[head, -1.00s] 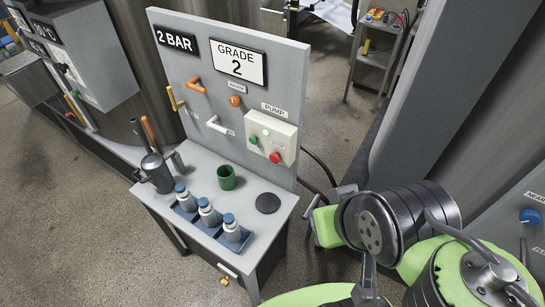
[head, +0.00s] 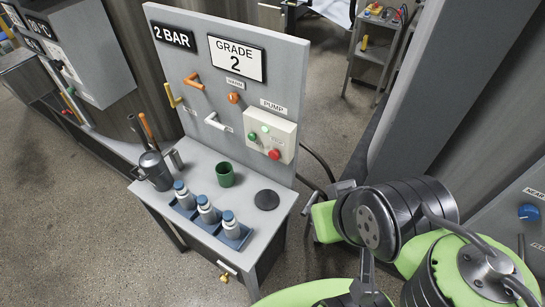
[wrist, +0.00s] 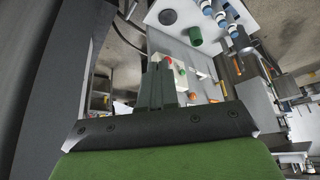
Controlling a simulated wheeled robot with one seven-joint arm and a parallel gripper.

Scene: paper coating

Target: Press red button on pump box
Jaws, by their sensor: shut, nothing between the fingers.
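The pump box (head: 268,148) is a pale box on the upright grey panel, under a PUMP label. Its red button (head: 274,154) is at the lower right, with a green button (head: 252,136) to its left. In the wrist view the red button (wrist: 168,60) shows just beyond the fingertips of my gripper (wrist: 158,64), and the green button (wrist: 182,72) lies to its right. My gripper is shut and empty. It points toward the box with a visible gap and does not touch the button. In the head view my arm is right of the panel.
The bench (head: 205,163) below the panel holds a green cup (head: 225,174), a black disc (head: 267,200), a grey jug (head: 154,170) and a blue tray of bottles (head: 233,240). A dark cable hangs right of the panel.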

